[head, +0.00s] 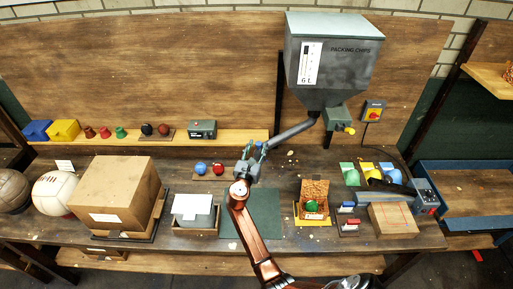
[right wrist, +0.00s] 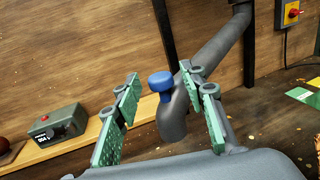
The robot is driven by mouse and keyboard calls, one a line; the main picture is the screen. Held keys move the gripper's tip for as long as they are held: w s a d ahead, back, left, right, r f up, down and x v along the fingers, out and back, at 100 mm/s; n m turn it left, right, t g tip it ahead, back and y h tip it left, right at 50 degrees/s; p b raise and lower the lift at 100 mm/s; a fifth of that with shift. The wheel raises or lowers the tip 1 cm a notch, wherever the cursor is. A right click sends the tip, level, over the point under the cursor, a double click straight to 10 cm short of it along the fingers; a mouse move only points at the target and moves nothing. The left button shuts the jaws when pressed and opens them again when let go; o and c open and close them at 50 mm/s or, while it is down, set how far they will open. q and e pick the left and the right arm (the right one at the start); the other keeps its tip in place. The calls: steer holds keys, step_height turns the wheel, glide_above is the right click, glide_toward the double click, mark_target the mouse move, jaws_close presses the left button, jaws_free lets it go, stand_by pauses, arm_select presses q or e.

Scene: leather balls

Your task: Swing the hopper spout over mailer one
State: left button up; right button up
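The grey hopper (head: 332,65), marked PACKING CHIPS, hangs at the back wall. Its grey spout (head: 292,132) slants down to the left; in the right wrist view the spout (right wrist: 215,52) bends down at its end beside a blue knob (right wrist: 160,82). My right gripper (head: 252,163) is at the spout's lower end. In the right wrist view its green-padded fingers (right wrist: 162,88) are apart, with the knob showing between them and no clear contact. An open cardboard mailer (head: 316,188) with a green ball (head: 311,206) stands right of the gripper; I cannot read which number it bears. My left gripper is out of view.
A dark green mat (head: 262,226) lies bare in front. Blue (head: 200,168) and red balls sit on a small board behind. A big carton (head: 112,190) stands left, a flat box (head: 392,220) right. A grey device (right wrist: 58,122) is on the back shelf.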

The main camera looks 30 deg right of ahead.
jaws_close()
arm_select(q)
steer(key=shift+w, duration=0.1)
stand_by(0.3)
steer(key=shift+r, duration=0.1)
arm_select(e)
steer(key=shift+a, duration=0.2)
